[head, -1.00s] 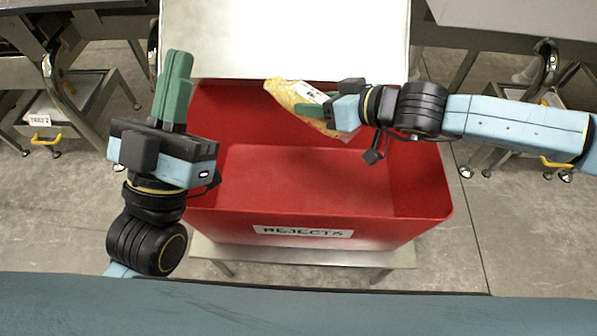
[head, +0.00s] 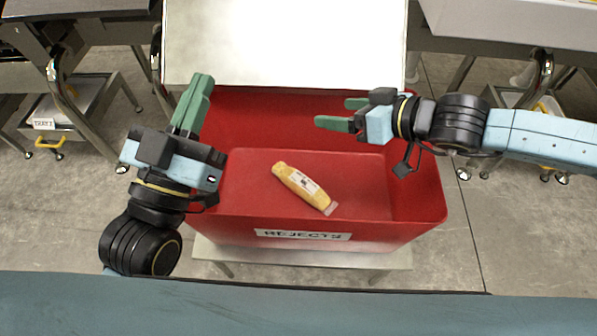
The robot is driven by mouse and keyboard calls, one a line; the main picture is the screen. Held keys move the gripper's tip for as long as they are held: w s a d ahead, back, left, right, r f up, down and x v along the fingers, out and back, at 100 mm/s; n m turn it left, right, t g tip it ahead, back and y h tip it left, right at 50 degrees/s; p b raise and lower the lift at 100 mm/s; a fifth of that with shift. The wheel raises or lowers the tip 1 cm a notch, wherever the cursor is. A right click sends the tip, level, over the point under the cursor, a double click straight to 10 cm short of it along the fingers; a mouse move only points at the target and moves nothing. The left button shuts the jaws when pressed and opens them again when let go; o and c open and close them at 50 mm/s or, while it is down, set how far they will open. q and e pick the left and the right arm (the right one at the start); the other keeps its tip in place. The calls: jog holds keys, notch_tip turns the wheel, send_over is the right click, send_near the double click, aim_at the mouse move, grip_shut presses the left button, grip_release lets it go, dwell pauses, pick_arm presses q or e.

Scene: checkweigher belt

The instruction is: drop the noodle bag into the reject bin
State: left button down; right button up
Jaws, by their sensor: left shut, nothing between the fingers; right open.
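The noodle bag (head: 291,180), yellow with a white label, lies on the floor of the red reject bin (head: 412,215), near the middle and slanting down to the right. The bin carries a label reading REJECTS on its front. My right gripper (head: 333,113) is open and empty above the back right part of the bin, apart from the bag. My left gripper (head: 194,100) is shut and empty, with its green fingers pointing up at the bin's back left corner. The bag is in full view.
A pale flat panel (head: 285,40) stands behind the bin. The bin rests on a low stand (head: 215,252). A trolley with a tray labelled TRAY 2 (head: 44,124) is at the left. Metal frames and another trolley are at the right.

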pick_arm(q)
notch_tip(320, 180, down, 10)
jog(key=a+g+y+p, duration=0.1)
jog(key=g+y+p, duration=0.1)
jog(key=g, duration=0.4)
jog(key=shift+w+a+g, duration=0.35)
jog(key=shift+w+g, duration=0.05)
jog(key=shift+w, duration=0.05)
pick_arm(e)
jog(key=v, duration=0.7)
pick_arm(q)
jog(key=shift+s, duration=0.1)
pick_arm(e)
jog(key=shift+s+f, duration=0.1)
jog(key=shift+s, duration=0.05)
